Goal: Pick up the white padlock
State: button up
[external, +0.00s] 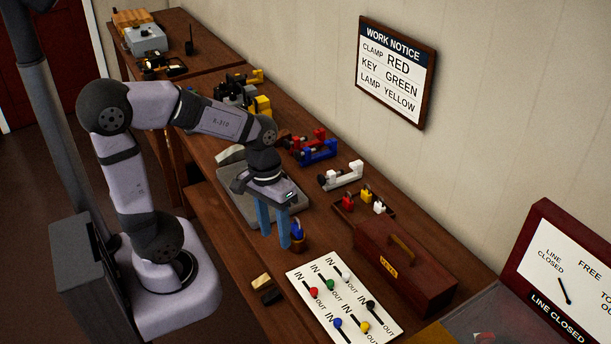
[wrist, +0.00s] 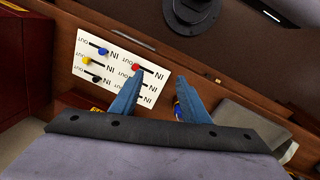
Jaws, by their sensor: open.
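The white padlock (external: 379,207) stands at the right end of a small wooden tray (external: 385,217), beside a yellow padlock (external: 366,191) and a red padlock (external: 347,203). I cannot make out the white padlock in the wrist view. My gripper (external: 275,241) points down with its blue fingers apart and nothing visible between them. It is left of the tray in the external view, well away from the white padlock. In the wrist view my gripper (wrist: 160,76) also shows its two fingers spread.
A blue padlock (external: 297,231) is close beside my fingers. A lever panel (external: 345,300) with coloured knobs lies in front. A red-brown toolbox (external: 405,268) stands right of the tray. White (external: 341,176), blue (external: 317,152) and red (external: 304,141) clamps line the wall side.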

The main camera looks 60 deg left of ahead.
jog(key=w+a+f+n+t+h+b, duration=0.1)
jog(key=w+n+t+h+b, duration=0.15)
jog(key=w+n+b, duration=0.45)
jog(key=w+a+f+n+t+h+b, duration=0.1)
jog(key=w+f+n+t+h+b, duration=0.15)
jog(key=w+n, duration=0.8)
jog(key=w+a+r+n+t+h+b, duration=0.1)
jog(key=w+a+r+n+t+b, duration=0.2)
jog(key=w+a, duration=0.4)
jog(key=w+a+r+n+t+b, duration=0.1)
jog(key=w+a+n+t+b, duration=0.15)
jog(key=w+a+n, duration=0.4)
send_near(380, 205)
jog(key=shift+a+r+m+t+p, duration=0.1)
jog(key=shift+r+m+t+p, duration=0.25)
jog(key=shift+r, duration=0.55)
jog(key=shift+w+f, duration=0.1)
jog(key=shift+f, duration=0.45)
jog(key=shift+p+x, duration=1.1)
jog(key=shift+x, duration=2.55)
jog(key=c, duration=0.8)
jog(key=shift+c, duration=0.2)
